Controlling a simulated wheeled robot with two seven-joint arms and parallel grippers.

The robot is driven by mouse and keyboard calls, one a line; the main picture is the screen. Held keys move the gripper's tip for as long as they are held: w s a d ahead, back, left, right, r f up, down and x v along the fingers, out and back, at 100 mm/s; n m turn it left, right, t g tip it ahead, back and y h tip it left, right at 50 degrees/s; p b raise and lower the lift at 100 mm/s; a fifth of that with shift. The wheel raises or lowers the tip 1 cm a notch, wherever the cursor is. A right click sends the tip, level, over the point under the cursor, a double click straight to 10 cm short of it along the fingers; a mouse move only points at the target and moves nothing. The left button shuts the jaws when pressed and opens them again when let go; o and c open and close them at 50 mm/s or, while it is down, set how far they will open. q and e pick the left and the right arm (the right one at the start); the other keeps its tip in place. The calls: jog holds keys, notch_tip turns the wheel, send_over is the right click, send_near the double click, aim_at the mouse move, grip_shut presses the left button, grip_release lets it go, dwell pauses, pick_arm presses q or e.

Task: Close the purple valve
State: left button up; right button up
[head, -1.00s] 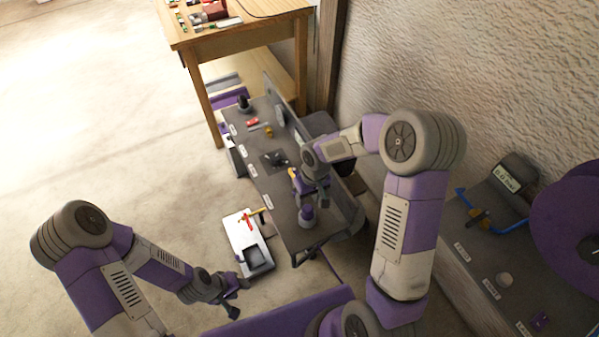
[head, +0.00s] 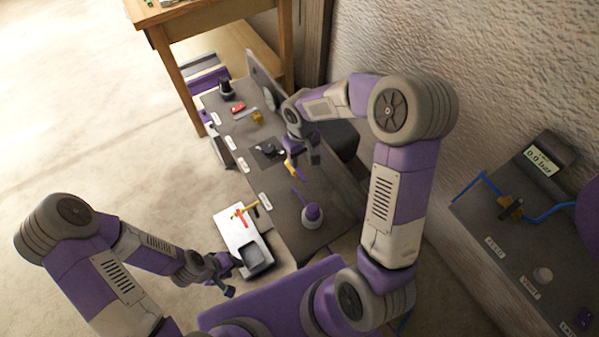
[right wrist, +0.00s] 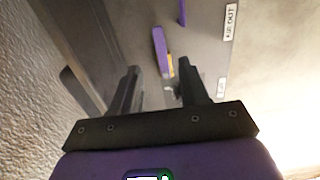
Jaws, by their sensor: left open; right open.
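The purple valve is on the dark bench (head: 340,205). Its long purple lever (right wrist: 160,48) and part of its brass-yellow body show between my right fingers in the right wrist view. In the head view the yellow part (head: 293,171) shows just below my right gripper (head: 302,158). The gripper (right wrist: 158,85) is open and empty above it, apart from the lever. The rest of the body is hidden. Another purple lever (right wrist: 182,12) lies nearer me, by a purple-topped round fitting (head: 313,213). My left gripper (head: 230,278) is open and empty near the white tray.
The white tray (head: 232,227) holds a red and yellow tool (head: 244,214). A yellow fitting (head: 257,117), red item (head: 238,107) and black knob (head: 226,88) sit farther along the bench. An upright panel (head: 265,80) edges it. A gauge (head: 540,155) stands at right.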

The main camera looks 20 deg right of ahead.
aim_at(301, 174)
notch_tip(301, 174, down, 8)
jog(key=b, duration=0.2)
jog(key=shift+b, duration=0.4)
grip_shut()
